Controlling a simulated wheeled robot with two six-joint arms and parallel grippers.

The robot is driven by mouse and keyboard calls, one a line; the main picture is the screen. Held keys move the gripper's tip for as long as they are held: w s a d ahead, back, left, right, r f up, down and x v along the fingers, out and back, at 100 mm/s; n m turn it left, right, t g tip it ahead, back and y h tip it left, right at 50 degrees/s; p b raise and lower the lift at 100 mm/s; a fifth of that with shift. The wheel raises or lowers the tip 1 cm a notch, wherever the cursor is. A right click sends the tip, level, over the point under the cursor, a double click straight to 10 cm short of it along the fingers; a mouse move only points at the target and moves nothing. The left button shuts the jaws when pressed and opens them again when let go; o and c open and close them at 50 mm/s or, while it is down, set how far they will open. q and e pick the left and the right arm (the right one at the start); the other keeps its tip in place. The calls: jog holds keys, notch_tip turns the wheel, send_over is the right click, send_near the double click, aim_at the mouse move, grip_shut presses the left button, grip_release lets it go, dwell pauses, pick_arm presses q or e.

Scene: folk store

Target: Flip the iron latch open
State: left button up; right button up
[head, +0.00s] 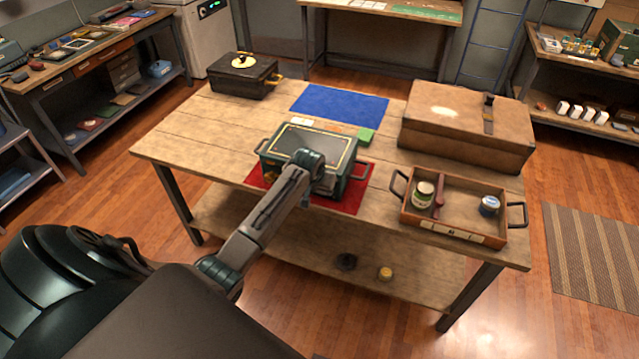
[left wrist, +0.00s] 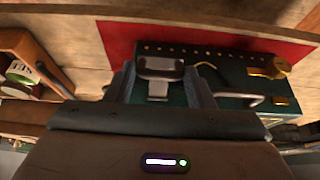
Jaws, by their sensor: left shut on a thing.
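A dark green box (head: 306,143) with a yellow-lined lid sits on a red mat (head: 353,198) on the wooden table. Its front also shows in the left wrist view (left wrist: 232,78). A grey iron latch (left wrist: 158,68), a plate with a tab below it, is on this front. My left gripper (left wrist: 162,88) has its two fingers on either side of the latch and is shut on it. The latch looks upright against the box front. In the head view my left arm hides the latch and fingertips. My right gripper is not in view.
A wooden tray (head: 466,236) with jars stands to the right, with a brown chest (head: 465,125) behind it. A black case (head: 243,76) and a blue mat (head: 340,104) are at the back. A brass fitting (left wrist: 272,68) and metal handle (left wrist: 238,98) are beside the latch.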

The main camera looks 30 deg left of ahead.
pick_arm(q)
jog(key=shift+w+a+r+g+h, duration=0.1)
jog(key=shift+w+r+g+h, duration=0.15)
jog(key=shift+r+g, duration=0.5)
jog(key=shift+w+r+g+h, duration=0.25)
jog(key=shift+r+g, duration=0.1)
jog(key=shift+g, duration=0.8)
jog(key=shift+r, duration=0.1)
jog(key=o, duration=0.7)
jog(key=shift+w, duration=0.1)
jog(key=r+b, duration=0.1)
jog(key=r, duration=0.2)
jog(key=r+b, duration=0.1)
jog(key=r, duration=0.3)
jog(key=r+b, duration=0.1)
jog(key=r, duration=0.2)
jog(key=shift+s+r+b, duration=0.35)
jog(key=shift+s, duration=0.05)
